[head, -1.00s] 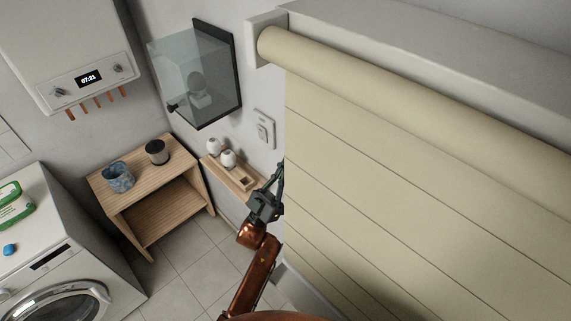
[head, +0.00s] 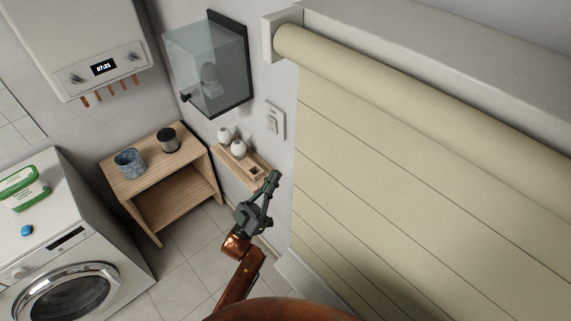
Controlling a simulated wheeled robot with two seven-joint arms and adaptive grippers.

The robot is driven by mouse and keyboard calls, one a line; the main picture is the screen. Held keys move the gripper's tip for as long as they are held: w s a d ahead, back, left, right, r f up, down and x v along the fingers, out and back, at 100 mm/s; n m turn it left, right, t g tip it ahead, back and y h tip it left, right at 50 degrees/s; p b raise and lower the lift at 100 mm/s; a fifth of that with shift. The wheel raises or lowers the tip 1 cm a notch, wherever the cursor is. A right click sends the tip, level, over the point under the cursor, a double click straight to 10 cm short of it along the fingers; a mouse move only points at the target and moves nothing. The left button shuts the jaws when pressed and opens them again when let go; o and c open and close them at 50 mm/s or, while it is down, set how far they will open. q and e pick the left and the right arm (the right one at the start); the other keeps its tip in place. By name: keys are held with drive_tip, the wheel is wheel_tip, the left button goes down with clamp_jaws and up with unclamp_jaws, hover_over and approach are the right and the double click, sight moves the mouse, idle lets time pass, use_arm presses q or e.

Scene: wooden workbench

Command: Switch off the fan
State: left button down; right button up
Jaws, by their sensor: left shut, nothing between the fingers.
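No fan can be made out for certain. A white wall switch plate (head: 275,119) is on the wall between the glass cabinet and the blind. My left gripper (head: 273,179) is shut and empty. In the picture it is below the switch plate, in front of the right end of the small wooden shelf, and apart from the switch. Its distance from the wall is hard to judge. My right gripper is not in view.
A glass wall cabinet (head: 232,62) holds a grey object I cannot identify. White jars stand on the small shelf (head: 257,160). A beige roller blind (head: 420,150) fills the right. A wooden side table (head: 150,187), washing machine (head: 60,235) and boiler (head: 75,40) are left.

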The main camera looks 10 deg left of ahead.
use_arm(q)
drive_tip(key=shift+s+a+f, duration=0.4)
drive_tip(key=shift+s+f, duration=0.05)
drive_tip(key=shift+s, duration=0.15)
drive_tip(key=shift+s+a+f, duration=0.4)
drive_tip(key=shift+s+f, duration=0.05)
drive_tip(key=shift+s, duration=0.15)
